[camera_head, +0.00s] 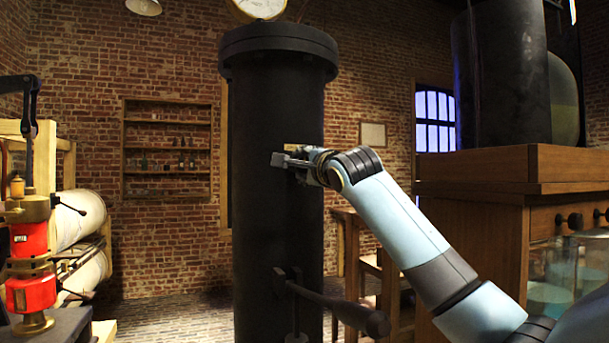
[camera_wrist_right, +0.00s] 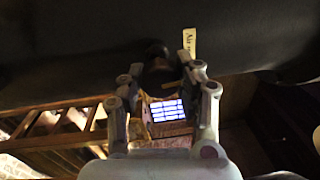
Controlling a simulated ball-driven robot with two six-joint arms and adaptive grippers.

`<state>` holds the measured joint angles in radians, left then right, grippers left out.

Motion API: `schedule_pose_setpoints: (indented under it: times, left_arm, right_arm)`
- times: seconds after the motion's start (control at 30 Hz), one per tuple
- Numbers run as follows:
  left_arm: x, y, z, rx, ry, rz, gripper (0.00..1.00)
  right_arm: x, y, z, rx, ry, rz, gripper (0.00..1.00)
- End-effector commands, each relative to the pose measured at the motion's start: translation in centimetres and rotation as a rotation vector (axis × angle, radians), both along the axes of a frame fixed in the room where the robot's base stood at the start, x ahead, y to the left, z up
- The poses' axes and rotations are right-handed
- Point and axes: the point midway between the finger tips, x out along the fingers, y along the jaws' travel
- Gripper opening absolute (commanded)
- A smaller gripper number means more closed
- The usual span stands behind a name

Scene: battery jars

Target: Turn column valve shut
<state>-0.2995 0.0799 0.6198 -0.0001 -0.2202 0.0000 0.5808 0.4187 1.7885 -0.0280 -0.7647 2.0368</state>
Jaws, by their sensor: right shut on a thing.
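The tall black column (camera_head: 250,220) stands upright in the middle of the head view. My right gripper (camera_head: 283,160) reaches it from the right, at the column's front face just below a small brass-coloured plate (camera_head: 295,146). In the right wrist view, a dark rounded valve knob (camera_wrist_right: 157,62) sits between the fingertips of my right gripper (camera_wrist_right: 162,70), which is shut on it. The plate, with partly readable lettering "Air", is beside it (camera_wrist_right: 189,40). The fingers hide the valve in the head view, so its turn angle cannot be told. My left gripper is not in view.
A lever with a dark grip (camera_head: 345,310) sticks out from the column below my right arm. A wooden cabinet (camera_head: 480,220) with glass jars stands at right. Red and brass apparatus (camera_head: 30,240) stands at far left. A wall shelf (camera_head: 167,150) is behind.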

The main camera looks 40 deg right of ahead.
Motion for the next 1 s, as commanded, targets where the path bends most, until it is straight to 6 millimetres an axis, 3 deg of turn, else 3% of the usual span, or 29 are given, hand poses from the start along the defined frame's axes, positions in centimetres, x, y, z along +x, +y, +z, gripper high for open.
schedule_pose_setpoints:
  times: [0.7, 0.73, 0.9, 1.0]
  left_arm:
    - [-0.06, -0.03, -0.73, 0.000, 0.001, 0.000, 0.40]
    - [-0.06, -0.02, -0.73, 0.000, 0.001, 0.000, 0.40]
    - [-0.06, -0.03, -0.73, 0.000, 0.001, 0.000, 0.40]
    - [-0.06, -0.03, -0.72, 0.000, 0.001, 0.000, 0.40]
  right_arm:
    - [0.02, 0.01, -0.10, 0.074, -0.015, 0.000, 0.01]
    - [0.02, 0.01, -0.10, 0.074, -0.015, 0.000, 0.36]
    - [0.02, 0.01, -0.08, 0.073, -0.016, 0.001, 0.58]
    - [0.02, 0.01, -0.06, 0.073, -0.016, 0.001, 0.59]
